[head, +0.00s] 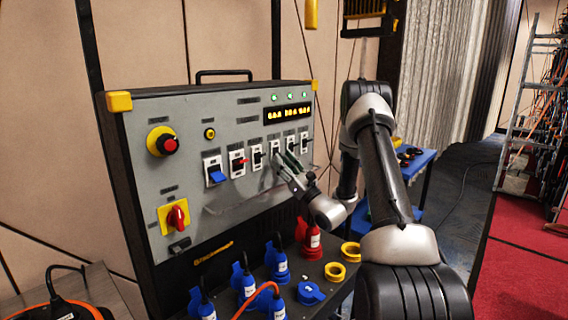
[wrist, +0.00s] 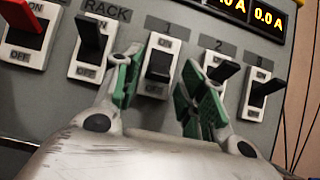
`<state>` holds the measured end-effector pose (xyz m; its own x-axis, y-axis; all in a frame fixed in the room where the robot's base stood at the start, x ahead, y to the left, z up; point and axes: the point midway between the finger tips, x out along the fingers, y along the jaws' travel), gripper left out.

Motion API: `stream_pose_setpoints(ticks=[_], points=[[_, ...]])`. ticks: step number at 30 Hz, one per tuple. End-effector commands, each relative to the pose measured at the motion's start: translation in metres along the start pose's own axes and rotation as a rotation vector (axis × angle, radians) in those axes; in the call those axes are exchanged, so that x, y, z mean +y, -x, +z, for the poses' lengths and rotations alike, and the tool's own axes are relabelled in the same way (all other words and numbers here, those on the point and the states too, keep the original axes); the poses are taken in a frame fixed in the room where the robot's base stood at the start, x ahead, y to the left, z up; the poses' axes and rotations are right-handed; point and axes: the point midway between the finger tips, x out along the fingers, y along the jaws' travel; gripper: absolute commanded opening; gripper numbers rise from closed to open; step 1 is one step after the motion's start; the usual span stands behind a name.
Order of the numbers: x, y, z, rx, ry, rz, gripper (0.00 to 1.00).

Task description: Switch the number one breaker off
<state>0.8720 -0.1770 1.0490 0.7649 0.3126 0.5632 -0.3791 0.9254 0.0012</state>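The number one breaker (wrist: 160,66) is a white plate with a black lever, under the label 1 in the wrist view. Its ON mark shows uncovered above the lever and OFF shows below. The lever seems to sit lower than its neighbours' levers. My gripper (wrist: 159,75) is open, with one green-padded finger on each side of this breaker and nothing between them that I can see held. Whether a finger touches the lever I cannot tell. In the head view my gripper (head: 288,168) is at the panel's switch row and partly covers the breakers.
Breaker RACK (wrist: 90,45) is to the left, breakers 2 (wrist: 222,72) and 3 (wrist: 262,90) to the right, close to the fingers. The panel (head: 190,110) also has a red knob (head: 167,144) and red rotary switch (head: 176,217). Blue plugs (head: 244,283) stand below.

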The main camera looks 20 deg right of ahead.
Motion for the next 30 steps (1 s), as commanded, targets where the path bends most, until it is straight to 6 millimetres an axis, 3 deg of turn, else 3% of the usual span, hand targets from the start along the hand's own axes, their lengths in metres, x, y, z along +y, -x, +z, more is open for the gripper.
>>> stream_pose_setpoints(ticks=[8,21,30], points=[[0.0,-0.007,0.011,-0.004,0.002,0.002,0.41],[0.0,-0.051,0.076,-0.002,0.001,0.002,0.41],[0.0,-0.056,0.083,0.0,0.0,0.0,0.41]])
